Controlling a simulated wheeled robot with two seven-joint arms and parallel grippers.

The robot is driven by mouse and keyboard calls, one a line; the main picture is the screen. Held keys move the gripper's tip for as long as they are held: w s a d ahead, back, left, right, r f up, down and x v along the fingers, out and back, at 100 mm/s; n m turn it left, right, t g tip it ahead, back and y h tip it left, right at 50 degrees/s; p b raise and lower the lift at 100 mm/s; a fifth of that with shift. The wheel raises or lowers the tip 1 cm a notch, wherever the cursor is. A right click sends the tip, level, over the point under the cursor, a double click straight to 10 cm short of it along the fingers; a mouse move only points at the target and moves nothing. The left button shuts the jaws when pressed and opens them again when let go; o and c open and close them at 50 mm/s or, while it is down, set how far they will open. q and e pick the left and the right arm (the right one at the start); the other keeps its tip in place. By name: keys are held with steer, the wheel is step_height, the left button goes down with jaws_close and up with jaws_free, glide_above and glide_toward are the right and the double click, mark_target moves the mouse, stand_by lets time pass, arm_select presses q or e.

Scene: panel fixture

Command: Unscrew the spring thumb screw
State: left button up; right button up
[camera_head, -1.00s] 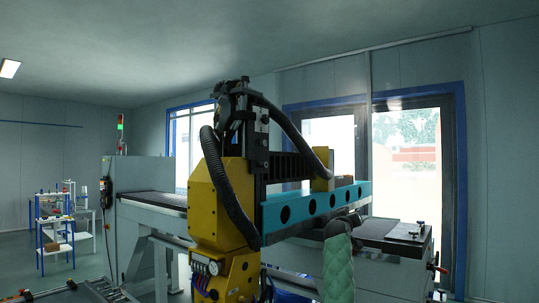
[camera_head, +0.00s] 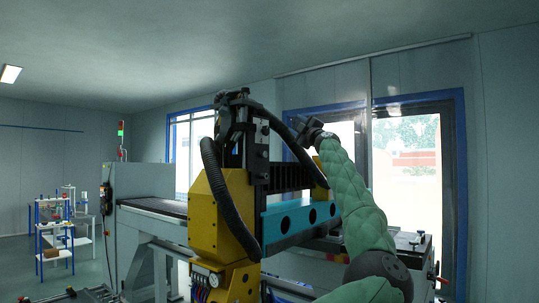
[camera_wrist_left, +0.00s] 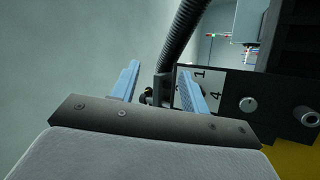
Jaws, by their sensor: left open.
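In the head view my left gripper (camera_head: 300,126) is raised beside the machine's upper head (camera_head: 247,130). My right gripper is not in view.
A black corrugated hose (camera_wrist_left: 184,36) runs close above the fingers in the wrist view. The yellow machine body (camera_head: 205,215) and teal beam (camera_head: 285,220) stand beside my arm. A shelf (camera_head: 52,235) stands far left. Open air lies above the machine.

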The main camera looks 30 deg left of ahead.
arm_select(q)
step_height(320, 180, down, 6)
steer(key=a+g, duration=0.2)
steer(key=g, duration=0.3)
steer(key=m+g+h, duration=0.1)
steer(key=g+h, duration=0.1)
steer(key=g, duration=0.3)
glide_toward(266, 155)
steer(key=a+p, duration=0.1)
steer(key=a, duration=0.1)
steer(key=a+p, duration=0.3)
steer(key=a, duration=0.2)
steer(key=shift+w+a+r+p, duration=0.1)
steer(key=shift+w+r+p, duration=0.2)
steer(key=shift+w, duration=0.05)
steer(key=shift+a+f, duration=0.1)
steer(key=shift+a, duration=0.4)
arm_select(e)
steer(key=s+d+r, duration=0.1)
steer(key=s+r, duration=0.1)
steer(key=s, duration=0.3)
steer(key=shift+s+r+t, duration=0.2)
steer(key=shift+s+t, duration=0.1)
arm_select(q)
steer(key=shift+c, duration=0.3)
steer(key=c, duration=0.9)
